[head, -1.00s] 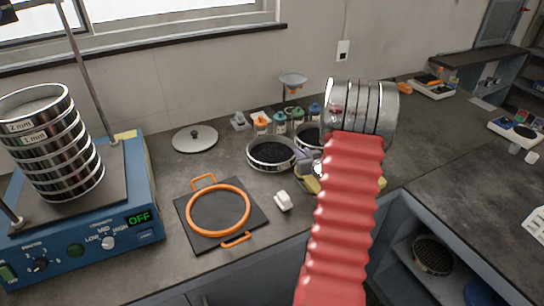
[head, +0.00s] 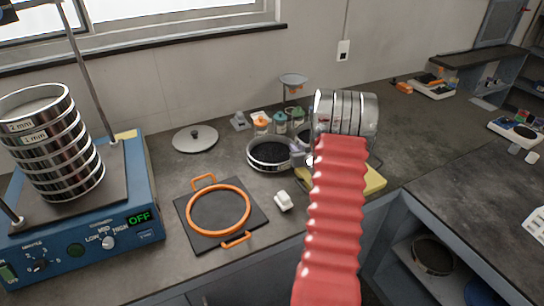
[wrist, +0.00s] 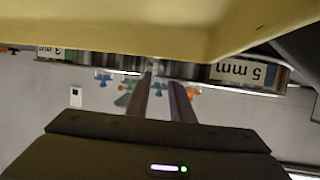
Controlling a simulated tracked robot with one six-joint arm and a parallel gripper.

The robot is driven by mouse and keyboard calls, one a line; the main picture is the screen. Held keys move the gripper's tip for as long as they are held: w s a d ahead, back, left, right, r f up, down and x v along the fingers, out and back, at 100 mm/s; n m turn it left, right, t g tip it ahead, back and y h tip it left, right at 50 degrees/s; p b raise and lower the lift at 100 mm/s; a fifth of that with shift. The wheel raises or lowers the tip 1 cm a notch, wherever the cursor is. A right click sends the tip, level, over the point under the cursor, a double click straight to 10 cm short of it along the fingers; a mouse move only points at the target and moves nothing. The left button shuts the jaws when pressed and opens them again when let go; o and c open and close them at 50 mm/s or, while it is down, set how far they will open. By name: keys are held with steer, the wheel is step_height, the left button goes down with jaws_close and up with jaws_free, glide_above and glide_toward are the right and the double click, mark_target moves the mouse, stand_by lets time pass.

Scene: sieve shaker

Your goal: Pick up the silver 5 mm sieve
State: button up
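The silver 5 mm sieve (wrist: 250,74) shows its label at the upper right of the wrist view, apart from my fingers. A round silver sieve with dark contents (head: 270,153) stands on the bench in the head view; its label is unreadable there, but its position fits the 5 mm one. My gripper (wrist: 160,85) has two fingers with a gap between them, with background visible through it; nothing is held. In the head view the gripper is low, just right of that sieve and largely hidden by my arm. A second labelled rim (wrist: 55,53) is at the wrist view's left edge.
A yellow block (head: 372,181) lies beside my arm and fills the top of the wrist view. Small bottles (head: 262,124) stand behind. A blue shaker (head: 130,205) with stacked sieves (head: 60,150) is left.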

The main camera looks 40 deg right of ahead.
steer(key=x, duration=0.4)
steer(key=shift+w, duration=0.1)
stand_by(0.4)
jaws_close()
